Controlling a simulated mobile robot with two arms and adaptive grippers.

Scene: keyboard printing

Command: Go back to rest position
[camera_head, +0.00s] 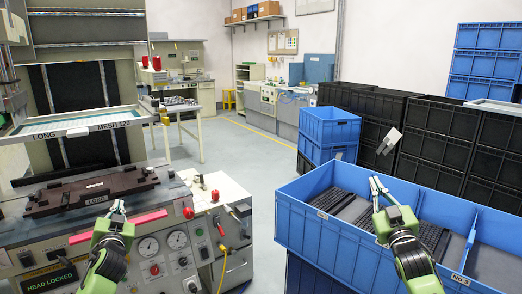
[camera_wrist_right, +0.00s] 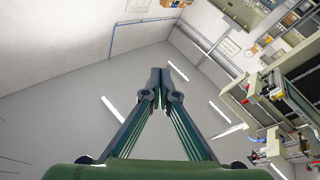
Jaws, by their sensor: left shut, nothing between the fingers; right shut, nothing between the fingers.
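My left gripper (camera_head: 117,208) is shut and empty. In the head view it shows in front of the printing machine (camera_head: 150,225), near its red bar (camera_head: 117,226). My right gripper (camera_head: 377,184) is shut and empty, and shows in front of the large blue bin (camera_head: 340,240) in the head view. In the right wrist view the fingers (camera_wrist_right: 160,76) meet at the tips with nothing between them. Behind them are a grey ceiling and pale walls, so this gripper points upward. Dark keyboards (camera_head: 342,203) lie in the blue bin.
A brown fixture (camera_head: 92,190) sits on the machine under a raised frame marked "LONG MESH 120" (camera_head: 90,125). Black crates (camera_head: 430,135) and more blue crates (camera_head: 328,127) stand behind the bin. The floor (camera_head: 235,155) between machine and bin is clear.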

